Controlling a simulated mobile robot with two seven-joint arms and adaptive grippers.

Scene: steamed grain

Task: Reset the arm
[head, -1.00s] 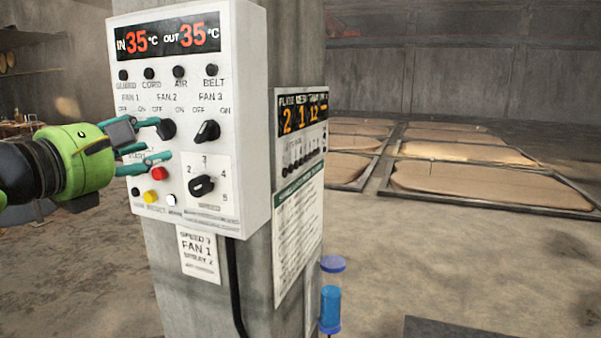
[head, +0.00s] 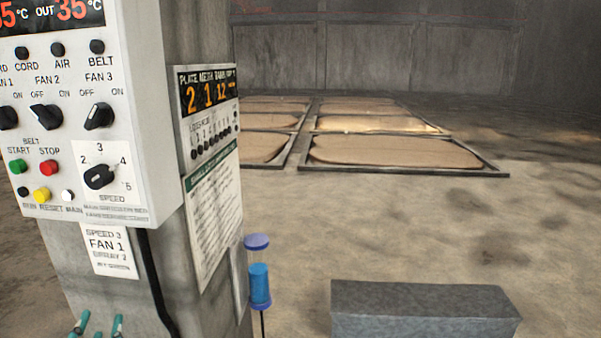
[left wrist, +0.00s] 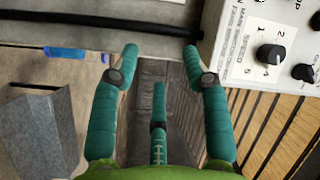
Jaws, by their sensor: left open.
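My left gripper (head: 98,324) shows only as teal fingertips at the bottom left of the head view, below the control box. In the left wrist view its teal fingers (left wrist: 160,65) are spread apart with nothing between them. The white control box (head: 150,120) is on the pillar at the left of the head view, with its left part cut off. Its speed knob (head: 99,177) also shows at the upper right of the left wrist view (left wrist: 271,54). My right gripper is not in view.
A grey block (head: 425,312) stands at the lower right. Framed grain beds (head: 400,152) lie farther back. The floor (head: 400,225) between them is bare.

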